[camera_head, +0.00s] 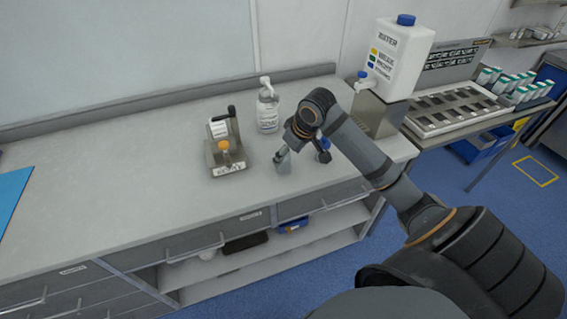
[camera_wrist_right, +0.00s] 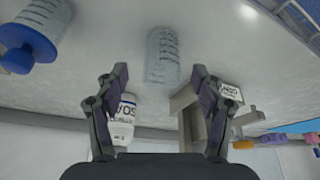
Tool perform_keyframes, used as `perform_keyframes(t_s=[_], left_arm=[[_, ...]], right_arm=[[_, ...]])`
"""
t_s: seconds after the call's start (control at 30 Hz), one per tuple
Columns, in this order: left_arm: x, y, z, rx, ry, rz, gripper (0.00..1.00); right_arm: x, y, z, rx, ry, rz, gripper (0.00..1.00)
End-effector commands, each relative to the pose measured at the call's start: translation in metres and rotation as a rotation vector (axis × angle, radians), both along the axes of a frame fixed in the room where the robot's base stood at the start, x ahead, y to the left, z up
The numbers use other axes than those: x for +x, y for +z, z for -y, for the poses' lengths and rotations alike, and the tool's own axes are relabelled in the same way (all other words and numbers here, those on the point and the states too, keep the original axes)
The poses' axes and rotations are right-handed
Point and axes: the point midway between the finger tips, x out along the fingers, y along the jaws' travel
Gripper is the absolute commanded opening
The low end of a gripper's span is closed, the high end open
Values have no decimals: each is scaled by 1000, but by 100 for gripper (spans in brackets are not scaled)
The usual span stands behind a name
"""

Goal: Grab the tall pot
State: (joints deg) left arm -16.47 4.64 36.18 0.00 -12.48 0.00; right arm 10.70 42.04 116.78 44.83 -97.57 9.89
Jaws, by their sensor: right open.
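A clear graduated pot (camera_head: 285,166) stands upright on the grey counter in the head view, partly hidden by my right gripper (camera_head: 282,152). In the right wrist view the clear pot (camera_wrist_right: 162,56) lies ahead, in line with the gap between the fingers of my right gripper (camera_wrist_right: 160,82). The fingers are open, one on either side of that gap, with nothing held. A second clear pot with a blue cap (camera_wrist_right: 28,48) is at the upper left there. In the head view its blue cap (camera_head: 323,152) shows beside my right arm. My left gripper is in neither view.
A metal stand with an orange-topped part (camera_head: 225,150) is left of the pot. A white water container (camera_head: 397,60) sits on a metal block at the right. The counter's left half (camera_head: 110,180) is largely clear.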

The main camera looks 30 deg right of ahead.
Motion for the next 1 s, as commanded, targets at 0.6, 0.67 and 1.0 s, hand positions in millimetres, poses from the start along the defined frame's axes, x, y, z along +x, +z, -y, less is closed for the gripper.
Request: perform_keyframes(t_s=[0.6,0.67,1.0], left_arm=[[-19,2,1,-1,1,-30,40],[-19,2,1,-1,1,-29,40],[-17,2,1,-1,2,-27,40]], right_arm=[[17,-34,-6,0,0,0,55],[17,-34,-6,0,0,0,47],[18,-34,-6,0,0,1,9]])
